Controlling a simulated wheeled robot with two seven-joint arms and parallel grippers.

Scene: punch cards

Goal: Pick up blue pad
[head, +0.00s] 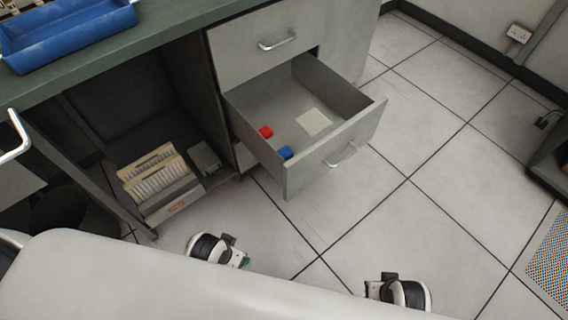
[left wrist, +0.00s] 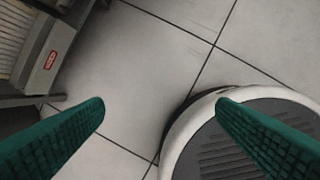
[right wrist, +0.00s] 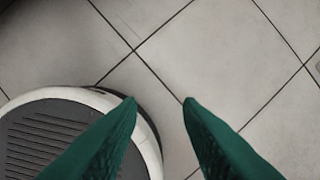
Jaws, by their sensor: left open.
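A small blue pad (head: 286,152) lies in the open drawer (head: 262,97), close to the inside of its front panel at the left corner. A small red pad (head: 266,132) lies behind it, and a pale square card (head: 314,122) lies to its right. My left gripper (head: 243,258) is below and left of the drawer, over the floor. Its green fingers (left wrist: 160,102) are apart and empty in the left wrist view. My right gripper is low in the head view, right of the left one. Its green fingers (right wrist: 160,101) are apart and empty in the right wrist view.
The drawer's front panel (head: 335,150) stands out from the cabinet. A green worktop (head: 165,40) with a blue tray (head: 65,37) is at upper left. A box of cards (head: 160,190) sits in the open bay below. Tiled floor (head: 430,190) is free at right.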

